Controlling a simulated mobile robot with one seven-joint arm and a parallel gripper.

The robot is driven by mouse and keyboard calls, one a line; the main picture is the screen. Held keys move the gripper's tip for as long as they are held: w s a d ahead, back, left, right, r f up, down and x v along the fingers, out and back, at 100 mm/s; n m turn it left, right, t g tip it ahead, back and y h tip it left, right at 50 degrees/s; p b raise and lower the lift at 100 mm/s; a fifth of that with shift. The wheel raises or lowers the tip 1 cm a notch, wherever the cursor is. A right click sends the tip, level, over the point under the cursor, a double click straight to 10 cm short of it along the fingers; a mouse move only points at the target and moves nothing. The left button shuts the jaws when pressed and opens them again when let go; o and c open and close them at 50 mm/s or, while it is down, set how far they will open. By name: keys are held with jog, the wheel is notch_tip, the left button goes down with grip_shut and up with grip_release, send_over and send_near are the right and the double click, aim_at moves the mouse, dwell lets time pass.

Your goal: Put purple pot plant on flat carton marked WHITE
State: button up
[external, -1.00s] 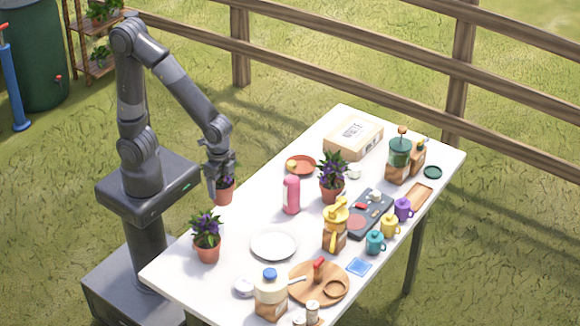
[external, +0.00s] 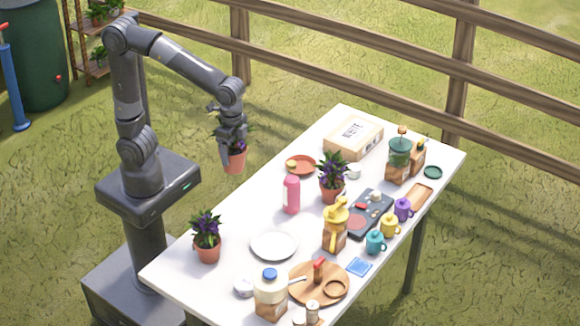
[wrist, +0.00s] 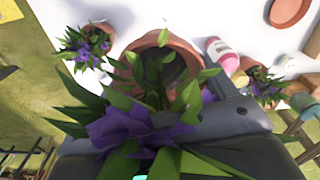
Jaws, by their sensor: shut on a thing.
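My gripper (external: 233,140) is shut on a purple pot plant, whose terracotta pot (external: 235,162) hangs upright in the air beside the table's left edge. In the wrist view the held pot (wrist: 150,62) and its purple flowers (wrist: 130,128) fill the middle, and the leaves hide much of my fingers. The flat carton marked WHITE (external: 353,138) lies at the far end of the table with a clear top. Two other purple pot plants stand on the table, one at the near left (external: 207,238) and one in the middle (external: 332,178).
The white table (external: 225,228) also bears an orange plate (external: 301,165) close to the carton, a pink bottle (external: 291,195) and a white plate (external: 273,246). A green-topped jar (external: 399,160) stands right of the carton. Mugs line the right edge.

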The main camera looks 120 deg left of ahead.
jog(key=w+a+r+n, duration=0.25)
jog(key=w+a, duration=0.55)
jog(key=a, duration=0.5)
jog(key=n, duration=0.7)
send_over(340, 136)
notch_tip(340, 136, down, 16)
jog(key=shift+d+f, duration=0.1)
jog(key=shift+f, duration=1.8)
jog(key=shift+f, duration=0.15)
jog(key=o, duration=1.3)
